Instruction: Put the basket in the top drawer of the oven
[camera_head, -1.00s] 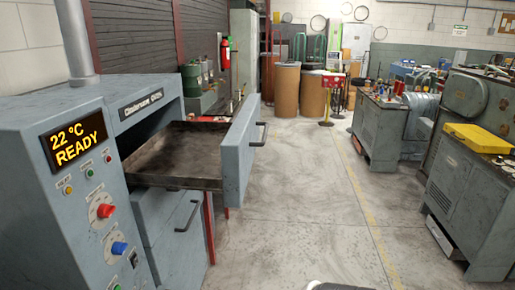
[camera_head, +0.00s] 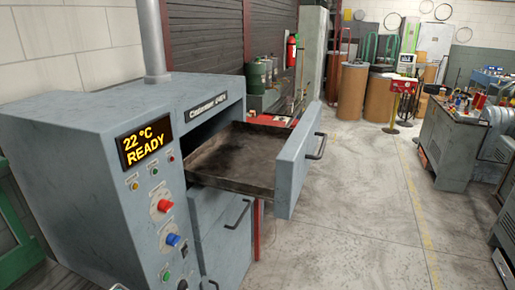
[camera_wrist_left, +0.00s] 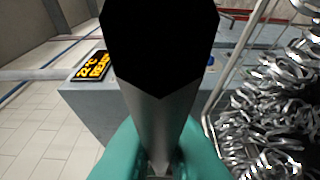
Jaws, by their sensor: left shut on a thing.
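The blue-grey oven (camera_head: 75,150) stands at the left of the head view, its display reading 22 °C READY. Its top drawer (camera_head: 295,165) is pulled out, and the visible tray inside (camera_head: 235,160) is empty. In the left wrist view, the wire basket (camera_wrist_left: 228,75) is at the right edge, filled with metal springs (camera_wrist_left: 275,115). My left gripper (camera_wrist_left: 162,168), with teal fingers, is shut at the bottom middle, beside the basket; a dark and grey part hides the exact grip. The oven display also shows behind it (camera_wrist_left: 92,66). My right gripper is not seen.
A lower drawer (camera_head: 222,230) of the oven is closed below the open one. The floor (camera_head: 370,210) right of the oven is clear. Workbenches (camera_head: 455,140) stand at the right, brown drums (camera_head: 352,90) at the back.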

